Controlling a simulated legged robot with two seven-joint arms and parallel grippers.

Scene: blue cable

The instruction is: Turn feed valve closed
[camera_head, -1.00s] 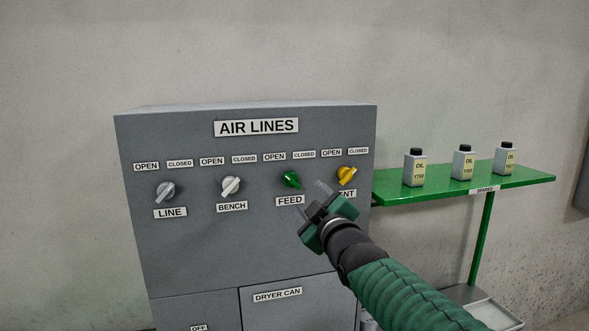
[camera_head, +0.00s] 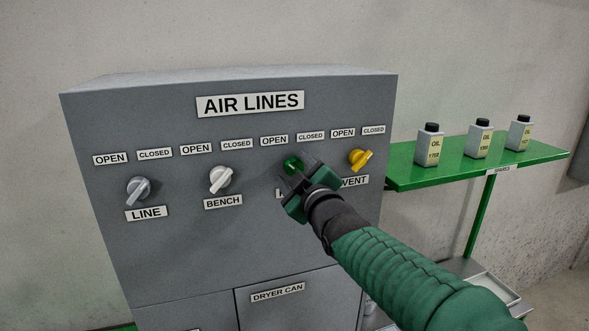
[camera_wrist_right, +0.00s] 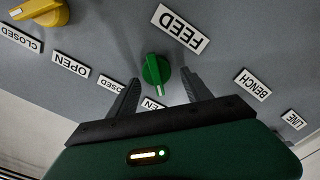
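The feed valve is a green knob (camera_head: 292,163) on the grey AIR LINES panel, partly hidden by my right gripper in the head view. In the right wrist view, the green knob (camera_wrist_right: 155,70) shows upside down above the FEED label's opposite side, its pale mark pointing toward the partly covered OPEN label (camera_wrist_right: 153,104). My right gripper (camera_head: 296,172) is at the knob. Its two fingers (camera_wrist_right: 161,80) are apart, one on either side of the knob, with gaps visible. My left gripper is not in view.
A yellow VENT knob (camera_head: 361,159) is close to the right of my gripper. A white BENCH knob (camera_head: 220,180) and a grey LINE knob (camera_head: 138,189) are to the left. A green shelf (camera_head: 410,181) with oil bottles stands at the right.

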